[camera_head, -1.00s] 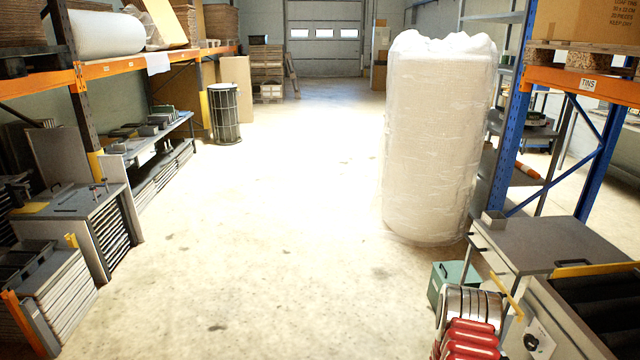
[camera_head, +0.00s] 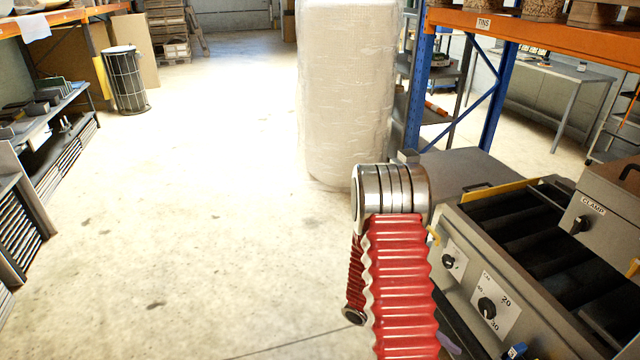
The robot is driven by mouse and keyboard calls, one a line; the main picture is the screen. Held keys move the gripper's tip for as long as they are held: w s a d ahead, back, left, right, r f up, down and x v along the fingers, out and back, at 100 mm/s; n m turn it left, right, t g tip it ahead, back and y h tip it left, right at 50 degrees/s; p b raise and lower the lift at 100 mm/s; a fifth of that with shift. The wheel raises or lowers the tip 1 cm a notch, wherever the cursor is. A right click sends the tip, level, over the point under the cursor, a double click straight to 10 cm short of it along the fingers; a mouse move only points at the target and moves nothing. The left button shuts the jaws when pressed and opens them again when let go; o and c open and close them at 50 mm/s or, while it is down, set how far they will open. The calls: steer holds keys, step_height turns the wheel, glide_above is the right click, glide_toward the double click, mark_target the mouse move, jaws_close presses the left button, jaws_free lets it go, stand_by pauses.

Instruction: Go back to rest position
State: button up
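My arm shows at the lower middle of the head view, with a red ribbed sleeve and a silver ringed joint. The joint is in front of the wrapped white roll and beside the grey machine. My gripper is not in view, so I cannot see whether it holds anything. The tray cleaner (camera_head: 463,252) appears to be the grey machine at the right, with dials on its front, dark rollers or slots on top and a part labelled CLAMP.
A tall wrapped white roll (camera_head: 347,90) stands behind my arm. A blue and orange rack (camera_head: 490,95) stands at the right. Shelves (camera_head: 45,135) and a wire-frame bin (camera_head: 126,78) line the left. The pale floor (camera_head: 200,200) in the middle is clear.

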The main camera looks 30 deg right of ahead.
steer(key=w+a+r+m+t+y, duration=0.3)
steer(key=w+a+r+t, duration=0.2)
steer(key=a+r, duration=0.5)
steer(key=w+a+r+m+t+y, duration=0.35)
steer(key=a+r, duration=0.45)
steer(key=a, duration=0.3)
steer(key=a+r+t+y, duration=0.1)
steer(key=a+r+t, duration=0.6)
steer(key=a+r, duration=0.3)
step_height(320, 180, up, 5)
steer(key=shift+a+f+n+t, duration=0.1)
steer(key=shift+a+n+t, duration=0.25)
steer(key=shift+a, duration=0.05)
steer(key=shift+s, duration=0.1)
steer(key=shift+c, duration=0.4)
